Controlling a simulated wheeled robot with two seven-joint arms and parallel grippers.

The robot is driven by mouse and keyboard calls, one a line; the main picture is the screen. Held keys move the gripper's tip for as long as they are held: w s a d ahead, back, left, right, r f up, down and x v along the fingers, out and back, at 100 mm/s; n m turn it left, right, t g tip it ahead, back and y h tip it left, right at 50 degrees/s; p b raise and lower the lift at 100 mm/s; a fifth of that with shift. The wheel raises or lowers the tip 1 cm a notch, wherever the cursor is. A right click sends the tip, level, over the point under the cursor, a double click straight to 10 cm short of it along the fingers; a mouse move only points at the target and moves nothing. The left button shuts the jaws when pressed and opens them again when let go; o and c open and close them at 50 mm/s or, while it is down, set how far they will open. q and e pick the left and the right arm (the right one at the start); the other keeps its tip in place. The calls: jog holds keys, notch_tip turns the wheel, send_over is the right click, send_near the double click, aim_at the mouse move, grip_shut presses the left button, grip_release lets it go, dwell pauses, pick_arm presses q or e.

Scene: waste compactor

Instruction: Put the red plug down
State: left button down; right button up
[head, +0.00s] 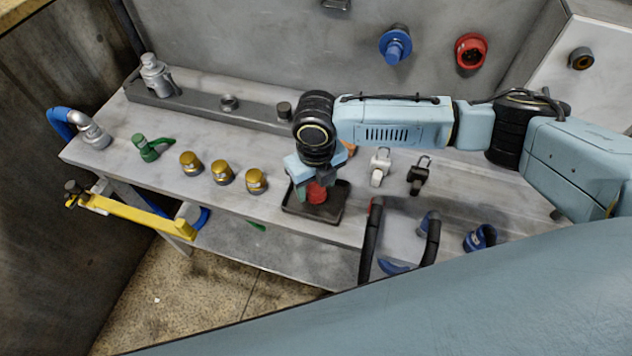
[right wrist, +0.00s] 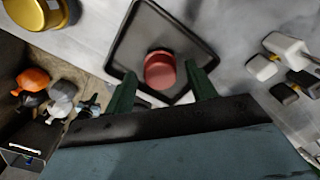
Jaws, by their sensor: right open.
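The red plug (head: 316,194) sits in a shallow black tray (head: 325,217) at the front edge of the grey bench. The plug (right wrist: 160,70) also shows in the right wrist view, standing inside the tray's raised rim (right wrist: 200,39). My right gripper (head: 314,184) points down over the tray. Its two dark green fingers (right wrist: 162,88) are spread apart, with the plug just beyond and between their tips; a gap shows on both sides. The gripper partly hides the plug and tray in the head view. My left gripper is not in view.
Several brass caps (head: 222,173) and a green valve (head: 152,147) stand left of the tray. White (head: 380,167) and black (head: 419,175) padlock-like parts stand right. A yellow bar (head: 135,211) runs along the bench's front left. Blue (head: 396,46) and red (head: 470,52) sockets are on the back wall.

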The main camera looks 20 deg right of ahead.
aim_at(316, 188)
notch_tip(316, 188, up, 12)
jog(key=shift+p, duration=0.4)
dwell(0.4)
